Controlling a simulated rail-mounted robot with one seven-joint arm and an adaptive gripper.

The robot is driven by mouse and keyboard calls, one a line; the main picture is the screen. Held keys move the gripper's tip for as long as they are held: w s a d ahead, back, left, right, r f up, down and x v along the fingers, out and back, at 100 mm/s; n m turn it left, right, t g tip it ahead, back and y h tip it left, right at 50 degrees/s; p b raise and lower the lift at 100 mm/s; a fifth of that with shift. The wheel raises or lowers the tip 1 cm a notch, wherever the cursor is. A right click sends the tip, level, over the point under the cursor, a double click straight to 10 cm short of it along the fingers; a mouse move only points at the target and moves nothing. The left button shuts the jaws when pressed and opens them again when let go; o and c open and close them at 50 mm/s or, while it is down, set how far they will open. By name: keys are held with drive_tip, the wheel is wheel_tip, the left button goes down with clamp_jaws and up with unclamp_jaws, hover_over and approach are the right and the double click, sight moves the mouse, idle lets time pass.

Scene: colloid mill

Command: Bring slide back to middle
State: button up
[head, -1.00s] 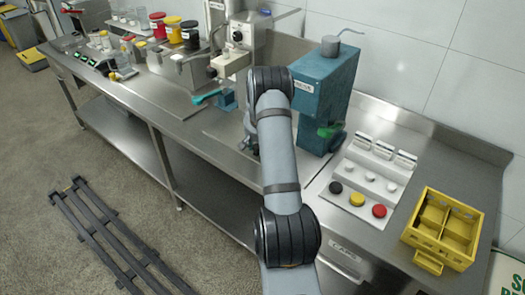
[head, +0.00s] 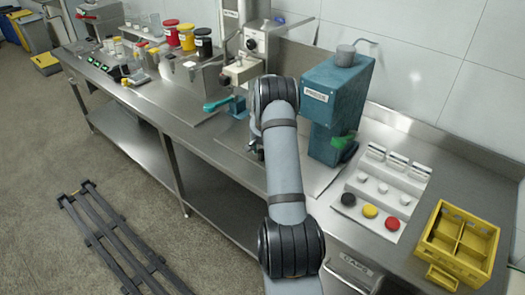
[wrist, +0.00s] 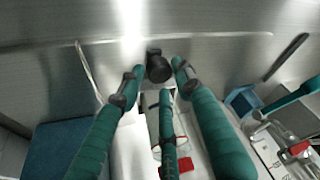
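A round black knob (wrist: 158,68) shows at the top middle in the wrist view, at the far end of a pale narrow part between my fingers. I cannot tell whether this is the slide. My gripper (wrist: 158,76) has teal fingers spread apart, with the knob between or just beyond the left and right tips. A third finger points up from below. No firm contact with the knob shows. In the head view my arm hides most of the gripper and what it faces, between the blue mill (head: 335,95) and the metal stand (head: 242,70).
A teal handle (head: 218,104) sticks out left of my arm. A panel with white knobs and black, yellow and red buttons (head: 370,211) lies right of the mill. A yellow crate (head: 436,250) stands at the far right. Coloured jars (head: 186,37) stand at the back left.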

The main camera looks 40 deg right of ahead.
drive_tip(key=shift+o, duration=1.1)
drive_tip(key=shift+a+f, duration=0.15)
drive_tip(key=v, duration=1.2)
drive_tip(key=x, duration=1.2)
drive_tip(key=shift+s+f, duration=0.1)
drive_tip(key=shift+s, duration=0.15)
